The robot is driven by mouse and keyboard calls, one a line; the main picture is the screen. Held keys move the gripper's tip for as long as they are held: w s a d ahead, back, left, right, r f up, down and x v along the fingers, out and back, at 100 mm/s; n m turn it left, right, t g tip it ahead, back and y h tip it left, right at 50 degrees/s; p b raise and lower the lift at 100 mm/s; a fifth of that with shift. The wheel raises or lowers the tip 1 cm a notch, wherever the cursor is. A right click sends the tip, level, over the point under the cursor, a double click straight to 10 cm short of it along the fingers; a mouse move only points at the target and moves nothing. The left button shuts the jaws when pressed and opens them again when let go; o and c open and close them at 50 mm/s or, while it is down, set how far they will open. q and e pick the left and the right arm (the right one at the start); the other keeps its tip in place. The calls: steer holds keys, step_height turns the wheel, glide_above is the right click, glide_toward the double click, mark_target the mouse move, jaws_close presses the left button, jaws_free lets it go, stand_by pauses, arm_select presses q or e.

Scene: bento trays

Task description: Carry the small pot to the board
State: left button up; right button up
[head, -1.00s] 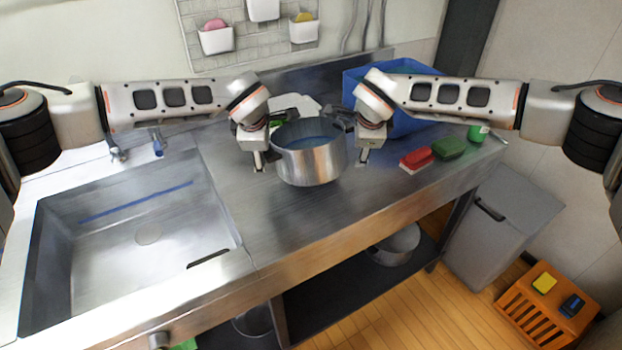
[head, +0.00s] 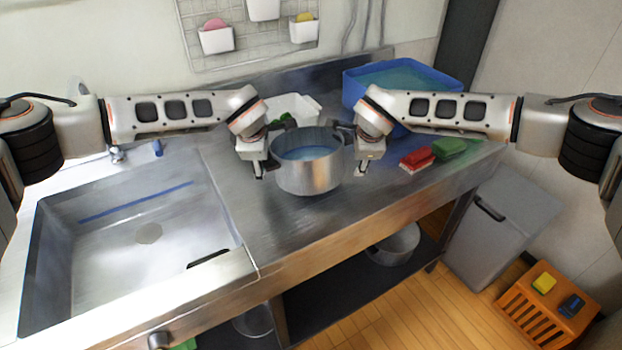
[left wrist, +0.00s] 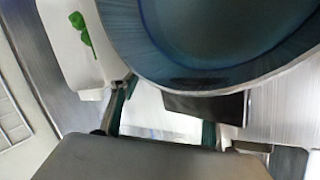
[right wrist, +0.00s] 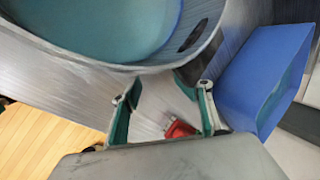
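A grey metal pot (head: 308,178) with blue inside stands upright between my two grippers, over the steel counter. Its rim also shows in the left wrist view (left wrist: 150,50) and in the right wrist view (right wrist: 205,40). My left gripper (left wrist: 165,125) is open at the pot's left side, near a dark handle (left wrist: 205,105). My right gripper (right wrist: 165,110) is open at the pot's right side, its right fingertip close to a dark handle (right wrist: 186,78). Both grippers appear empty. I cannot make out the board for certain.
A white tray (head: 309,103) with something green lies behind the pot. A blue tub (head: 440,88) stands back right. Red (head: 416,157) and green (head: 455,147) brushes lie right of the pot. The sink (head: 130,270) is left. The front counter is clear.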

arm_select(q)
steer(key=shift+a+r, duration=0.35)
steer(key=shift+a, duration=0.15)
arm_select(e)
steer(key=shift+s+d+r, duration=0.15)
steer(key=shift+d+r, duration=0.05)
steer(key=shift+d, duration=0.1)
arm_select(q)
steer(key=o, duration=0.7)
steer(key=shift+a, duration=0.35)
arm_select(e)
steer(key=shift+d, duration=0.4)
arm_select(q)
steer(key=shift+o, duration=0.3)
steer(key=shift+a, duration=0.15)
arm_select(e)
steer(key=shift+d, duration=0.2)
arm_select(q)
steer(key=shift+a+f, duration=0.1)
steer(key=shift+f, duration=0.05)
arm_select(e)
steer(key=shift+d, duration=0.1)
steer(key=o, duration=0.5)
arm_select(q)
steer(key=shift+a, duration=0.1)
arm_select(e)
steer(key=shift+d, duration=0.1)
